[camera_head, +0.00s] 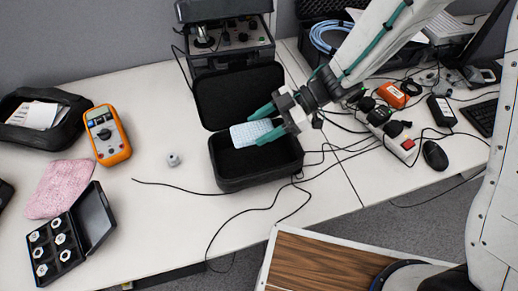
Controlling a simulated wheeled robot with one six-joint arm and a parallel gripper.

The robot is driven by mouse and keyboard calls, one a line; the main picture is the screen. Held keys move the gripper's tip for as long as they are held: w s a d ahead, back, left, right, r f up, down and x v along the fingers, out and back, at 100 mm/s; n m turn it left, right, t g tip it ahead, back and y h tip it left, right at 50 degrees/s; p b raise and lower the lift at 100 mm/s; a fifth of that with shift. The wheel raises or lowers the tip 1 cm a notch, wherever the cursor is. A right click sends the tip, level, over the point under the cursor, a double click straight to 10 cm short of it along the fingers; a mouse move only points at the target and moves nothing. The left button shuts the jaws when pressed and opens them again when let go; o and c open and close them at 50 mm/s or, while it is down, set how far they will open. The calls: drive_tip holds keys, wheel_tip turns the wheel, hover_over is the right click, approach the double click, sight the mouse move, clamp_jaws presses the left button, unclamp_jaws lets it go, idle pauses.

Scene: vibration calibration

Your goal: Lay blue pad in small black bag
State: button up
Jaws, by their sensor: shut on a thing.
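My gripper (264,124) reaches in from the upper right with teal fingers. It is shut on a pale blue pad (248,134), which shows a fine grid texture. The pad is held over the open small black bag (245,180), over its back half. Whether the pad touches the bag's inside I cannot tell. The bag's lid (225,95) stands open at the back. The fingers hide the right end of the pad.
An orange multimeter (107,135), a pink cloth (63,188), a small grey knob (173,159) and a black case with several silver parts (60,245) lie to the left. Black cables run around the bag. A power strip (395,137) and mouse (434,155) lie right.

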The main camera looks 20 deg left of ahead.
wheel_tip(320, 180, down, 10)
drive_tip(key=shift+r, duration=0.2)
idle(0.3)
drive_tip(key=shift+s+f, duration=0.1)
drive_tip(key=shift+f, duration=0.45)
drive_tip(key=o, duration=0.9)
drive_tip(key=shift+s+d+f, duration=0.1)
drive_tip(key=shift+r, duration=0.2)
drive_tip(key=v, duration=1.2)
drive_tip(key=shift+r, duration=0.5)
